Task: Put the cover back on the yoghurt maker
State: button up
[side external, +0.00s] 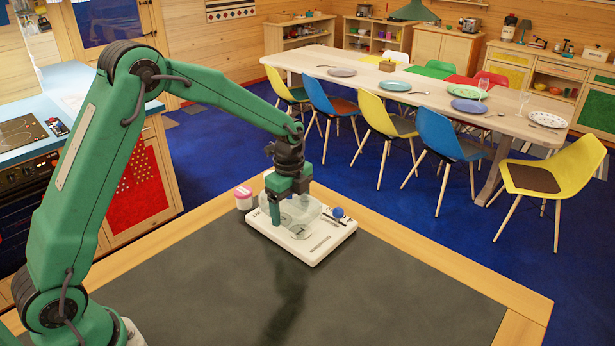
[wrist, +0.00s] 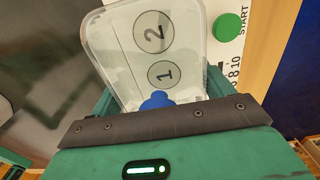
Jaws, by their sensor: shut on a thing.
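The yoghurt maker (side external: 318,246) is a low white base on the dark table mat. A round button shows at its right corner, green beside START in the wrist view (wrist: 229,27). The clear cover (side external: 304,218) is under my gripper (side external: 290,200) and over the base. My gripper points down and is shut on the cover, whose blue knob (wrist: 158,99) shows at the jaws in the wrist view. Circles marked 1 and 2 show through the cover (wrist: 118,62). The fingertips are mostly hidden there. I cannot tell whether the cover touches the base.
A small jar with a pink lid (side external: 243,197) stands just left of the base, near the wooden table edge. The dark mat (side external: 400,300) in front and to the right is clear. A laid dining table (side external: 420,92) with coloured chairs is beyond, across the blue floor.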

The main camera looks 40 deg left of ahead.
jog(key=shift+f, duration=1.05)
jog(key=shift+f, duration=0.1)
jog(key=o, duration=1)
notch_tip(320, 180, up, 12)
jog(key=shift+f, duration=0.1)
jog(key=shift+r, duration=0.25)
jog(key=shift+s, duration=0.1)
